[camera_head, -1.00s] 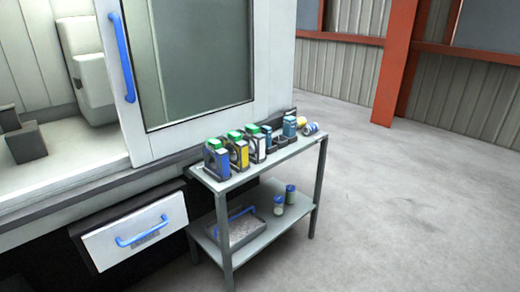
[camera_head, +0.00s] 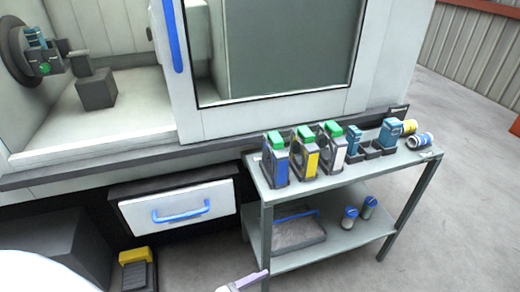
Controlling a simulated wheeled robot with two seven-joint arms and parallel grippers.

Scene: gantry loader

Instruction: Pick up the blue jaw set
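The blue jaw set (camera_head: 274,162), a dark block with a blue face and a green top, stands upright in a holder at the left end of the cart's top shelf (camera_head: 342,178). A yellow jaw set (camera_head: 305,156) and a white jaw set (camera_head: 333,149) stand to its right, also with green tops. Neither gripper can be made out. A pale, purple-tinged bar (camera_head: 243,282) shows at the bottom edge, and I cannot tell what it is.
Blue-topped pieces (camera_head: 390,134) and small cylinders (camera_head: 419,141) share the top shelf. The lower shelf holds a tray (camera_head: 298,233) and two bottles (camera_head: 349,217). A drawer (camera_head: 178,207) and the open machine with its chuck (camera_head: 35,52) lie left. Floor right of the cart is clear.

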